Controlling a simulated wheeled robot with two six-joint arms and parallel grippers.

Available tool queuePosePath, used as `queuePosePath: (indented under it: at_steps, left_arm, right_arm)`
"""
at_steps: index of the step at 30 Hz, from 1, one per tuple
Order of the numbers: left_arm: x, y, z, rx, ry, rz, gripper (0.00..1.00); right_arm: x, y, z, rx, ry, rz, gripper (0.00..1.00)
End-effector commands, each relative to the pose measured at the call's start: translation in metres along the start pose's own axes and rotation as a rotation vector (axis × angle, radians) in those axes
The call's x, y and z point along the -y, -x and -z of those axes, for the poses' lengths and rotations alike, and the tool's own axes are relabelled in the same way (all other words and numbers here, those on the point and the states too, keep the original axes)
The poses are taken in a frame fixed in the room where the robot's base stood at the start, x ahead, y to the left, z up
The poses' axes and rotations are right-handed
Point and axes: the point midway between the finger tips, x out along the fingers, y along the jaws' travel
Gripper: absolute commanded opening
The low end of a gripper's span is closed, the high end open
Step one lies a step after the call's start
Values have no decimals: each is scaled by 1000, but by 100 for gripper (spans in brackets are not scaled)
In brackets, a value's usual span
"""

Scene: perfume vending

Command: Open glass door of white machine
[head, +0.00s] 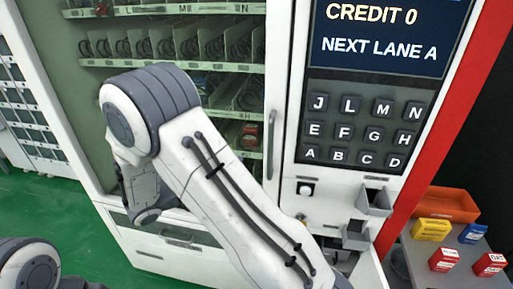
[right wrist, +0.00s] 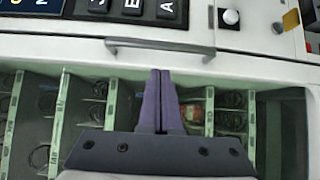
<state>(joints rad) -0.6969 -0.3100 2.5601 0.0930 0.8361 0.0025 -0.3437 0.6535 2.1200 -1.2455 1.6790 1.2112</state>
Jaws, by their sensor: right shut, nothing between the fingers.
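The white machine has a glass door (head: 222,28) at the left with shelves of spiral lanes behind it. The door looks shut against the frame. A grey bar handle (head: 271,145) runs upright along the door's right edge; it lies crosswise in the right wrist view (right wrist: 130,44). My right arm crosses in front of the door in the head view and hides its lower part; its fingers are hidden there. In the right wrist view my right gripper (right wrist: 160,73) is shut and empty, its purple fingertips just below the handle's middle; I cannot tell whether they touch. My left gripper is out of view.
Right of the door is a keypad (head: 355,130) under a display (head: 388,28), with a button and small trays (head: 374,200) below. An orange bin (head: 441,204) and several small boxes stand on a grey surface at the right. Green floor shows at the lower left.

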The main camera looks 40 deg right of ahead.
Motion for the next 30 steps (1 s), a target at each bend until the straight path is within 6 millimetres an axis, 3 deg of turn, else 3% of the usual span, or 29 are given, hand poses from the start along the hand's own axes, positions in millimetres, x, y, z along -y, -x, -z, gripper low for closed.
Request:
queuePosePath:
  at_steps: [18, 30]
  left_arm:
    - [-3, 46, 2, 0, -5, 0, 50]
    - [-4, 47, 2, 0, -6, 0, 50]
  right_arm:
    - [-4, -92, 2, -2, -6, -11, 0]
    - [-1, -100, 2, -5, -7, -10, 0]
